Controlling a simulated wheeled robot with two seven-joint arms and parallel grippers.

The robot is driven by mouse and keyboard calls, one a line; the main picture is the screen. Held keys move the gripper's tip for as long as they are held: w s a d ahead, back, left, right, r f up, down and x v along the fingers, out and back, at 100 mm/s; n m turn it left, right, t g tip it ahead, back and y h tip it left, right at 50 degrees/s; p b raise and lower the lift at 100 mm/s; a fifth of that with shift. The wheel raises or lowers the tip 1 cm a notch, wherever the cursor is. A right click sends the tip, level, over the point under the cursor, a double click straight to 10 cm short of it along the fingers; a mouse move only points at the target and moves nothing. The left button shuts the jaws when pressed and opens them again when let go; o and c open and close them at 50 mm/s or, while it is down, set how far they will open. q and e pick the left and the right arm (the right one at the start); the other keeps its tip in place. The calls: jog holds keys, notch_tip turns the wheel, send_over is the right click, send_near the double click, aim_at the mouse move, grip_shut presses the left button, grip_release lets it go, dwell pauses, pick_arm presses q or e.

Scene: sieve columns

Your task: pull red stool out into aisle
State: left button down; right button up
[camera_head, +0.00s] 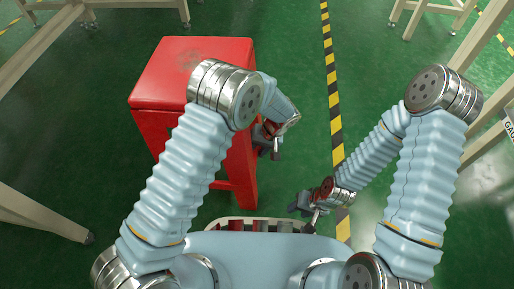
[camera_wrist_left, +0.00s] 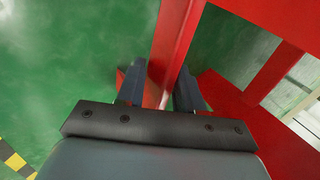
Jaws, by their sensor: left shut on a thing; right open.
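The red stool (camera_head: 188,68) stands upright on the green floor at the left of the head view, its square top facing me. My left arm crosses in front of part of it. My left gripper (camera_head: 266,142) is at the stool's right side, below the top. In the left wrist view, my left gripper (camera_wrist_left: 160,88) is shut on a narrow red upright of the red stool (camera_wrist_left: 172,48), with one finger on each side. My right gripper (camera_head: 309,204) is open and empty, low near my base and apart from the stool.
A yellow-black floor stripe (camera_head: 331,90) runs right of the stool. Beige frame legs stand at the left (camera_head: 40,212) and right (camera_head: 481,35), with more frames at the back (camera_head: 425,10). Green floor (camera_head: 290,60) is clear between stool and stripe.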

pick_arm(q)
jog(key=c, duration=1.1)
grip_release()
jog(key=shift+d+f, duration=0.2)
jog(key=shift+f, duration=0.35)
jog(key=o, duration=0.5)
jog(key=shift+a+f, duration=0.1)
jog(key=shift+a, duration=0.05)
jog(key=shift+c, duration=0.2)
jog(key=p+v, duration=0.3)
jog(key=v, duration=1)
jog(key=shift+r, duration=0.4)
